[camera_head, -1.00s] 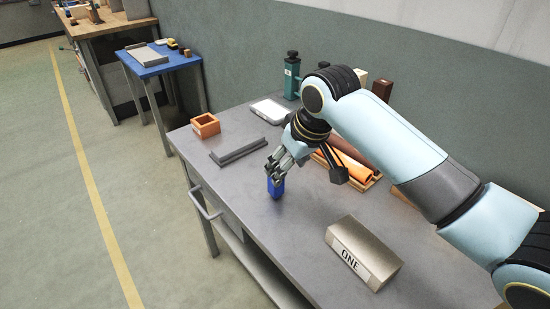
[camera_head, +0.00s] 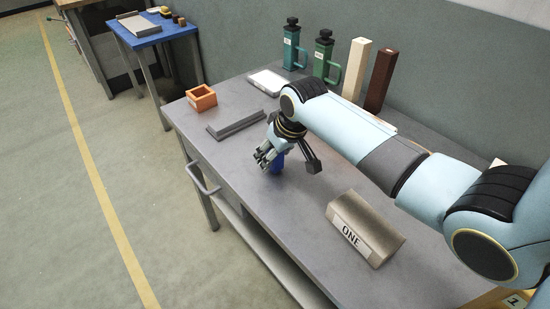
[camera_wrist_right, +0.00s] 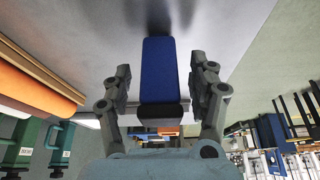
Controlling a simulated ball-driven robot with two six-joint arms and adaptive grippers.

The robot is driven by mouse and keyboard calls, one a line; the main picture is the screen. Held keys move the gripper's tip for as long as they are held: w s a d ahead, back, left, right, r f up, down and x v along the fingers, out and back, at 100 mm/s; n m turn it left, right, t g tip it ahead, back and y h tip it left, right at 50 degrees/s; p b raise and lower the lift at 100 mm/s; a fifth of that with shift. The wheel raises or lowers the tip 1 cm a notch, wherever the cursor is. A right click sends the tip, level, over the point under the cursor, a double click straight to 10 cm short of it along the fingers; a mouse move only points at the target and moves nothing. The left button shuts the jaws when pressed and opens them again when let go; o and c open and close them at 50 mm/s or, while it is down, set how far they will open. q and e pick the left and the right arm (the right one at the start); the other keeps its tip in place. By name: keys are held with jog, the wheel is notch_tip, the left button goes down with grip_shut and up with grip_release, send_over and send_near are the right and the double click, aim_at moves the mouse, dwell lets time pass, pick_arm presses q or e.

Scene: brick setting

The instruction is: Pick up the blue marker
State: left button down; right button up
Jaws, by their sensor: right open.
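The blue marker (camera_head: 277,164) stands on the grey table (camera_head: 250,200), mostly hidden by my right gripper (camera_head: 267,163) in the head view. In the right wrist view the blue marker (camera_wrist_right: 158,70) shows as a blue block with a dark end, between the two fingers of my right gripper (camera_wrist_right: 160,90). Gaps show between the marker and the fingers on both sides, so the gripper is open around it. My left gripper is not in view.
A grey block labelled ONE (camera_head: 365,230) lies at the front right. An orange box (camera_head: 201,98), a dark grey bar (camera_head: 236,124) and a white tray (camera_head: 268,81) lie toward the back left. Teal bottles (camera_head: 292,45) and tall blocks (camera_head: 357,68) stand along the wall.

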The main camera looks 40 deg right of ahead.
jog(key=c, duration=1.2)
jog(key=shift+r, duration=0.65)
notch_tip(320, 180, up, 3)
jog(key=shift+f, duration=0.1)
jog(key=s+d+r, duration=0.2)
jog(key=s, duration=0.1)
jog(key=s+d+r, duration=0.2)
jog(key=s, duration=0.1)
jog(key=s+d+r, duration=0.2)
jog(key=s+r, duration=0.1)
jog(key=shift+s+d, duration=0.25)
jog(key=shift+d, duration=0.15)
